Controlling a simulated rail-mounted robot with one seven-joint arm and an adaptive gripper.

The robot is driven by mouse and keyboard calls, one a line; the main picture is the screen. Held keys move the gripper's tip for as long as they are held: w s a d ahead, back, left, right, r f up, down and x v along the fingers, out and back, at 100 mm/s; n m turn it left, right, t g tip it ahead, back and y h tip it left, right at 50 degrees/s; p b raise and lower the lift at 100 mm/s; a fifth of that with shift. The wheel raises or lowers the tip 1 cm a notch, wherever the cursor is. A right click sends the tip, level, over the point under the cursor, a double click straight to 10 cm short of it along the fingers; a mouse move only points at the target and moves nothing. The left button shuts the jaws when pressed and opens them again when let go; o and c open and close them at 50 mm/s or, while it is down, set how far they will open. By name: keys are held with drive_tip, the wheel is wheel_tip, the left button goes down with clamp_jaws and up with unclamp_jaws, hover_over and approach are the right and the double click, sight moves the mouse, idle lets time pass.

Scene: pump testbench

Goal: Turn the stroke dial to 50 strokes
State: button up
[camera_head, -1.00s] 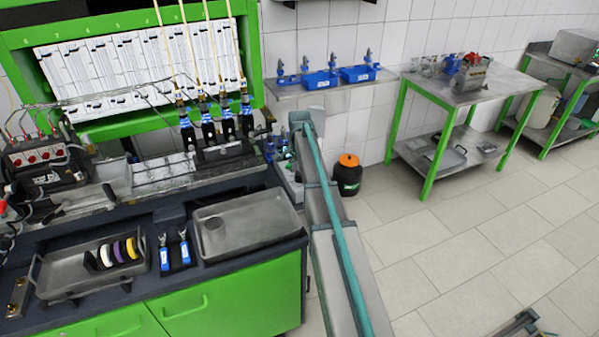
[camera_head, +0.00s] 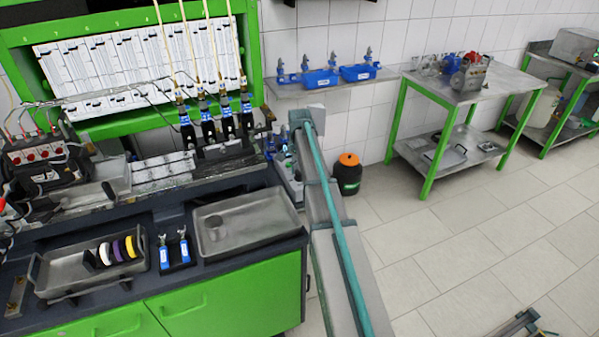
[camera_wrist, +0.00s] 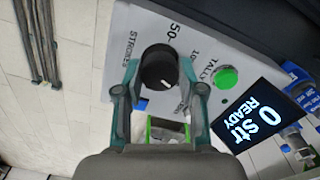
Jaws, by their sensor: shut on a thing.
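The stroke dial is a round black knob (camera_wrist: 158,68) on a light grey panel (camera_wrist: 125,25) in the wrist view. A small white mark shows on its lower edge in the picture. The printed words "STROKES", "50" and "10" stand near it, turned in the picture. My gripper (camera_wrist: 160,72) is shut on the dial, one teal-grey finger at each side. A dark display (camera_wrist: 250,118) on the right reads "0 str READY". In the head view I cannot make out the dial or my gripper.
A green button (camera_wrist: 225,77) marked "TALLY" sits close to the right finger. In the head view, the bench holds a grey tray (camera_head: 48,284), a sink (camera_head: 285,222) and several upright injectors (camera_head: 227,125). The floor (camera_head: 480,240) at right is mostly clear.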

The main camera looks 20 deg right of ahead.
drive_tip(key=n+b, duration=0.1)
drive_tip(key=n, duration=0.5)
drive_tip(key=n+b, duration=0.1)
drive_tip(key=n, duration=0.4)
drive_tip(key=shift+n, duration=0.3)
drive_tip(key=n+b, duration=0.1)
drive_tip(key=n, duration=0.4)
drive_tip(key=shift+n, duration=0.3)
drive_tip(key=n, duration=0.5)
drive_tip(key=o, duration=1.1)
drive_tip(key=shift+o, duration=0.2)
drive_tip(key=shift+r, duration=0.1)
